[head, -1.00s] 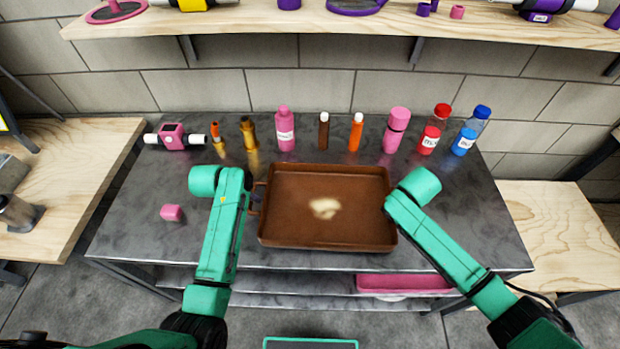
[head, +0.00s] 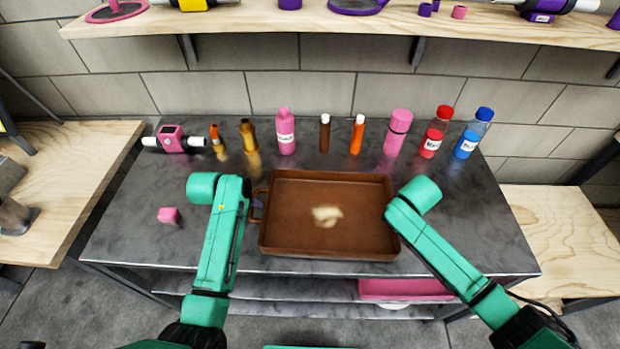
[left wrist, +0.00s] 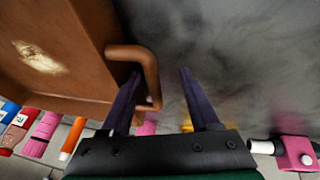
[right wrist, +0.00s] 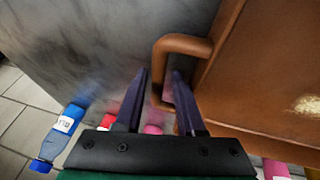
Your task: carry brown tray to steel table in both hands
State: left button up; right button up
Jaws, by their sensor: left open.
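The brown tray (head: 285,235) lies flat on the dark steel table (head: 140,235), with a pale smudge on its floor. It has a loop handle at each short side. In the left wrist view, my left gripper (left wrist: 160,78) is open at one handle (left wrist: 150,68), whose outer bar lies between the fingers. In the right wrist view, my right gripper (right wrist: 161,75) is at the other handle (right wrist: 180,44). Its fingers are apart on either side of the bar, with small gaps showing.
Several bottles and tubes, such as a pink bottle (head: 285,132) and a blue-capped bottle (head: 473,133), line the table's back. Wooden tables (head: 560,235) flank both sides; a shelf (head: 350,22) hangs above.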

jog(key=shift+a, duration=0.1)
pick_arm(q)
jog(key=v, duration=1.1)
jog(key=shift+r, duration=0.15)
pick_arm(e)
jog(key=o, duration=0.4)
jog(key=v, duration=1.2)
jog(key=shift+s+r, duration=0.1)
jog(key=shift+r, duration=0.05)
